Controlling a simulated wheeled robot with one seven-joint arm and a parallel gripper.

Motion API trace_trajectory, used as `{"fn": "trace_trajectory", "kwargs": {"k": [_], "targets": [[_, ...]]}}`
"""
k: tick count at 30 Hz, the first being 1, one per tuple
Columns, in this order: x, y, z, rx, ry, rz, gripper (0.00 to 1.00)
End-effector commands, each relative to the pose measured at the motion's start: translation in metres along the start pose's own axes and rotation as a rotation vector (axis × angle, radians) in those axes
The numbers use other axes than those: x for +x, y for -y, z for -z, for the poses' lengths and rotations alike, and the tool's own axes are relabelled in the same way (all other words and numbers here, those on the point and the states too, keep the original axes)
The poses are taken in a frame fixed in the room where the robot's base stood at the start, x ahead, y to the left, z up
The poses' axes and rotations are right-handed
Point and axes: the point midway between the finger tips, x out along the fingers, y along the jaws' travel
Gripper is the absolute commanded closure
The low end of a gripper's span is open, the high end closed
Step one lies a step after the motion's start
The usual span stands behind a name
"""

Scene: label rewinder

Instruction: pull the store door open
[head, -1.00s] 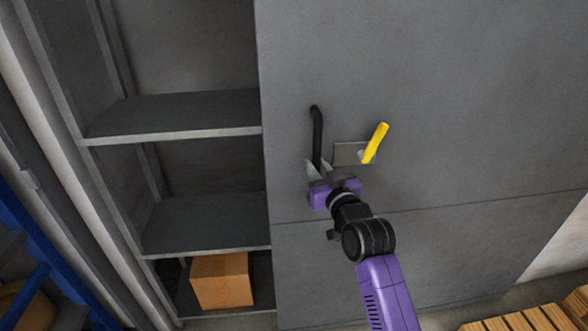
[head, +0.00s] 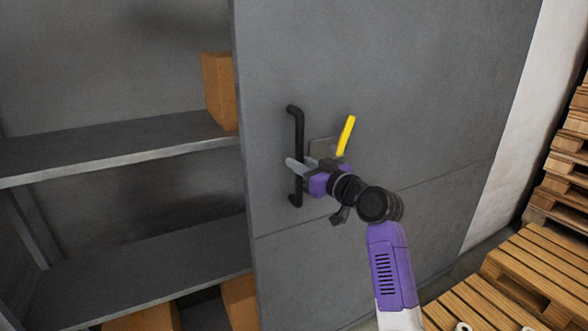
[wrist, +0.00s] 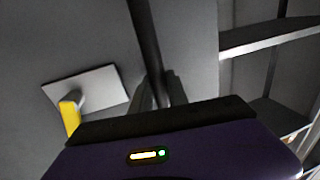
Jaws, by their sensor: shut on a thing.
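The store door (head: 400,80) is a large grey panel standing open, with the shelves showing past its left edge. A black vertical bar handle (head: 298,125) is on the door near that edge; it also shows in the wrist view (wrist: 145,40). My gripper (head: 296,167) is shut on the lower half of the handle. A yellow lever (head: 346,135) on a grey plate (head: 322,147) sits just right of the handle, and it shows at the left in the wrist view (wrist: 69,115). My gripper hides part of the plate.
Grey shelves (head: 120,145) stand at the left, with a cardboard box (head: 219,90) on the upper one and more boxes (head: 145,320) at the bottom. Wooden pallets (head: 530,275) lie on the floor at the lower right, with a taller stack (head: 570,150) behind.

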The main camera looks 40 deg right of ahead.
Motion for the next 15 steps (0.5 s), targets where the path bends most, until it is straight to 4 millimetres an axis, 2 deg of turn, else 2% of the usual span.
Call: {"fn": "trace_trajectory", "kwargs": {"k": [8,9,11,15], "targets": [[0.0009,-0.0016,0.0035,-0.002,-0.006,-0.004,1.0],[0.0009,-0.0017,0.0035,-0.002,-0.006,-0.005,0.72],[0.0007,-0.0017,0.003,-0.002,-0.005,-0.005,0.61],[0.0004,-0.0017,0.002,-0.001,-0.004,-0.005,0.59]]}}
